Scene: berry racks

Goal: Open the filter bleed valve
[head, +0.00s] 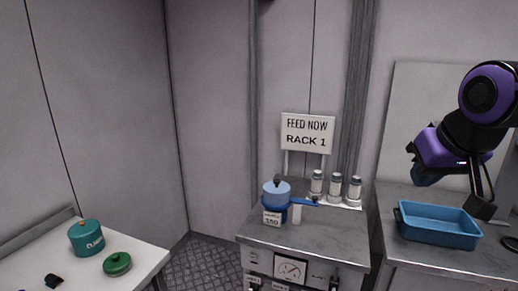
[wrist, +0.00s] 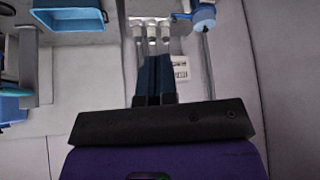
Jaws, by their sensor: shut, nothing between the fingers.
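No part in view can be told for certain as the filter bleed valve. A light-blue lidded pot (head: 277,191) with a blue side handle and a white number label stands on the cabinet top. My gripper (head: 425,177) hangs in the air at the right, above and left of the blue tray, touching nothing. In the wrist view its dark-blue fingers (wrist: 154,72) are together and empty.
The blue tray (head: 438,238) lies on the right counter (head: 480,264). At left, a white table (head: 30,266) bears a teal pot (head: 86,238) and green lid (head: 117,264).

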